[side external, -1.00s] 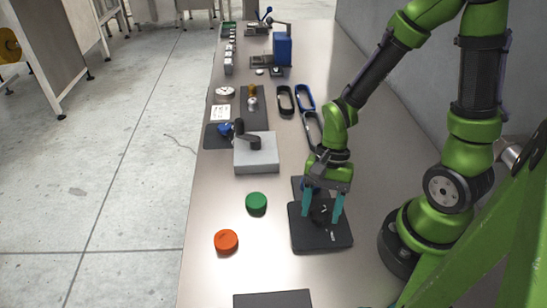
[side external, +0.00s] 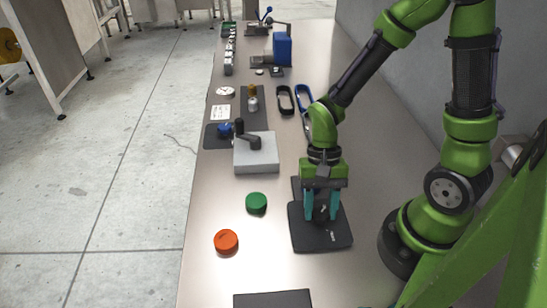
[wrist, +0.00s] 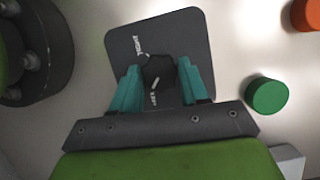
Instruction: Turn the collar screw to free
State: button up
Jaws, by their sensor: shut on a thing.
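The collar screw is a black knob (wrist: 158,68) on a dark square plate (wrist: 185,25), which also lies on the bench in the side view (side external: 321,238). White lettering that looks like TIGHT (wrist: 138,45) stands at one side of the knob and FREE (wrist: 153,98) at the other. A white line on the knob's near side lies towards the FREE lettering. My gripper (wrist: 160,76) is over the plate with its teal fingers on either side of the knob, shut on it. In the side view my gripper (side external: 321,214) points down and the fingers partly hide the knob.
A green disc (side external: 256,203) and an orange disc (side external: 226,241) lie left of the plate. A grey block with a black lever (side external: 256,155) stands behind them. A dark flat plate (side external: 273,299) lies at the front. Bare bench lies between these.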

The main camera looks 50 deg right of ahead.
jog(key=shift+n+g+h, duration=0.3)
jog(key=shift+n, duration=0.8)
jog(key=o, duration=1.1)
jog(key=shift+c, duration=0.2)
jog(key=shift+r, duration=0.1)
jog(key=v, duration=1.6)
jog(key=shift+w+r, duration=0.3)
jog(key=shift+r, duration=0.05)
